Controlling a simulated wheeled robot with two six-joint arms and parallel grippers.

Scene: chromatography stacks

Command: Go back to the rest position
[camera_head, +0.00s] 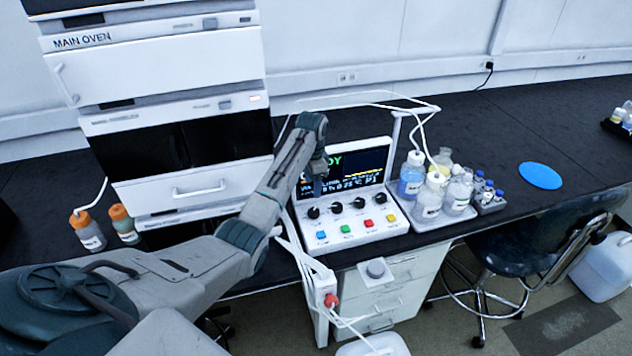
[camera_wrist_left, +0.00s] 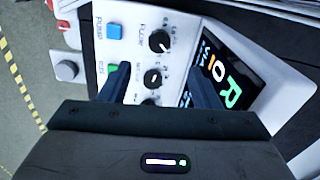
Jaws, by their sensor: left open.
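My left gripper (camera_head: 318,184) hangs in front of the screen (camera_head: 358,172) of the white control panel (camera_head: 352,226), above its row of black knobs. In the left wrist view its two fingers (camera_wrist_left: 160,82) are apart with nothing between them; a black knob (camera_wrist_left: 153,78) shows in the gap beyond. Whether the fingertips touch the panel cannot be told. The gripper hides the left part of the screen, where green letters ending in "DY" show. Below the knobs are blue, green, red and yellow buttons. My right gripper is in neither view.
The stacked oven modules (camera_head: 170,115) stand left of my arm, with orange-capped bottles (camera_head: 88,232) beside them. A grey tray (camera_head: 432,222) of several bottles stands right of the panel. A blue disc (camera_head: 540,175) lies farther right. A chair (camera_head: 540,245) is at the bench front.

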